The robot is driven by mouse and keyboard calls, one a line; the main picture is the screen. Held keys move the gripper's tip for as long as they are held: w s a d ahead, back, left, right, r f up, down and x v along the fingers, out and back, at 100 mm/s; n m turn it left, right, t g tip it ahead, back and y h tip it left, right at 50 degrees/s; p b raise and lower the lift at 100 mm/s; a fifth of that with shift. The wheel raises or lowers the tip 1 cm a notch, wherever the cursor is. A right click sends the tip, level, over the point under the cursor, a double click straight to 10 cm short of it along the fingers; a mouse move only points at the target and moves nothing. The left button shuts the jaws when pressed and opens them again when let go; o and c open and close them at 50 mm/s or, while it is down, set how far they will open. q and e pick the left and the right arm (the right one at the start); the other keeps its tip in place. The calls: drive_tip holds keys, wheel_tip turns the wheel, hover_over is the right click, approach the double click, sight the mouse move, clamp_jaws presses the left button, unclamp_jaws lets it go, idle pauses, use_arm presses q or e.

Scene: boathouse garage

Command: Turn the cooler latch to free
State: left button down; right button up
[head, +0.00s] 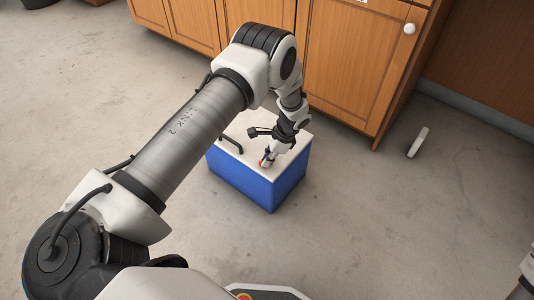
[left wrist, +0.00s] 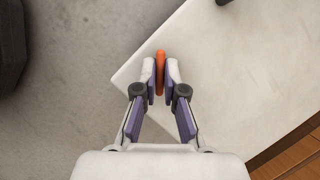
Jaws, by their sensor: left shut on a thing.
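The cooler (head: 242,183) is a blue box with a white lid (head: 293,143), standing on the floor in front of the wooden cabinets. My left gripper (head: 266,161) is at the lid's near edge. In the left wrist view my left gripper (left wrist: 160,82) is shut on the orange latch (left wrist: 160,60), with one finger on each side of it. The white lid (left wrist: 230,70) fills the right of that view.
Wooden cabinets (head: 345,60) stand right behind the cooler. A dark handle (head: 232,144) rises at the lid's left. A white cylindrical thing (head: 418,141) lies on the floor at the right.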

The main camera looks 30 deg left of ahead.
use_arm(q)
drive_tip(key=n+g+h, duration=0.1)
drive_tip(key=n, duration=0.3)
drive_tip(key=shift+a+n, duration=0.1)
drive_tip(key=shift+n, duration=0.2)
drive_tip(key=n+h, duration=0.1)
drive_tip(key=n, duration=0.1)
drive_tip(key=n+h, duration=0.1)
drive_tip(key=n, duration=0.1)
drive_tip(key=shift+w+g, duration=0.1)
drive_tip(key=shift+g, duration=0.2)
drive_tip(key=shift+n, duration=0.4)
drive_tip(key=c, duration=1.3)
unclamp_jaws()
drive_tip(key=shift+o, duration=0.2)
drive_tip(key=v, duration=1.2)
